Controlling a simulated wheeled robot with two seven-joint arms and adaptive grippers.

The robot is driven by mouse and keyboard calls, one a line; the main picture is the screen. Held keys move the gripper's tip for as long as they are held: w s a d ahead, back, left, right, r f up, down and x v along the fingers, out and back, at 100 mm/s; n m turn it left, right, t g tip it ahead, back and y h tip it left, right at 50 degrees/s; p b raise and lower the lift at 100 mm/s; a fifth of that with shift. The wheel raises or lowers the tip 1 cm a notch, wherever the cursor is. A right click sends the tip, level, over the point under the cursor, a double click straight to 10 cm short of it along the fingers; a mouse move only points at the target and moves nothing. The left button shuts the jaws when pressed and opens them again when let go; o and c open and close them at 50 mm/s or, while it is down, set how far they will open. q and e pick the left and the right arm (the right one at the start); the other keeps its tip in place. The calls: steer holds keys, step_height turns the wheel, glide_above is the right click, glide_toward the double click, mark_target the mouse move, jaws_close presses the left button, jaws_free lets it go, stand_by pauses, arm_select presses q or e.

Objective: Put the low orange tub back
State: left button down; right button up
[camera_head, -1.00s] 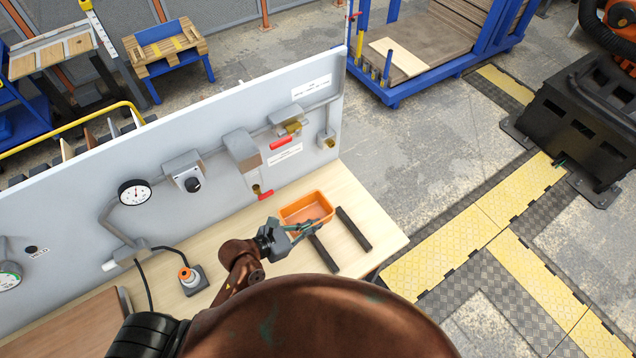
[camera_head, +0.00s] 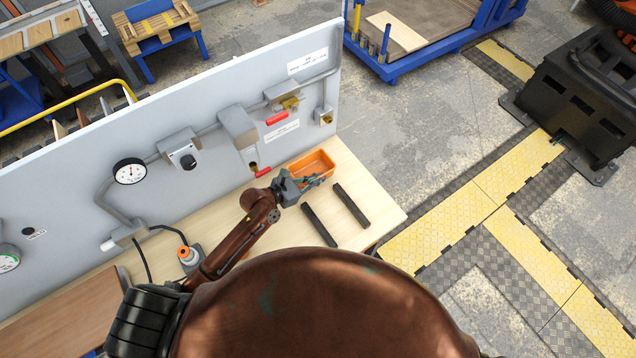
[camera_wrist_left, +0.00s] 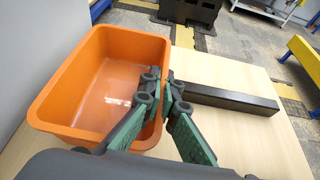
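The low orange tub (camera_head: 314,163) is at the back of the bench top, close to the grey panel and behind two dark bars (camera_head: 350,205). It looks upright and empty in the left wrist view (camera_wrist_left: 85,75). My left gripper (camera_head: 308,183) is at the tub's near side. In the left wrist view its green-padded fingers (camera_wrist_left: 163,105) straddle the tub wall, one inside and one outside, closed on the rim. I cannot tell whether the tub rests on the wood or is just above it. My right gripper is not in view.
The upright grey panel (camera_head: 75,165) carries a gauge (camera_head: 130,171), pipes and red-handled valves (camera_head: 277,118) near the tub. A grey fixture with an orange top (camera_head: 188,256) stands beside my left arm. Bare bench top (camera_head: 375,195) lies right of the bars.

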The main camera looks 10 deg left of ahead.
arm_select(q)
steer(key=shift+f, duration=1.55)
steer(key=shift+f, duration=0.1)
steer(key=c, duration=2.2)
jaws_free()
steer(key=shift+o, duration=0.2)
steer(key=shift+a, duration=0.1)
steer(key=v, duration=1.2)
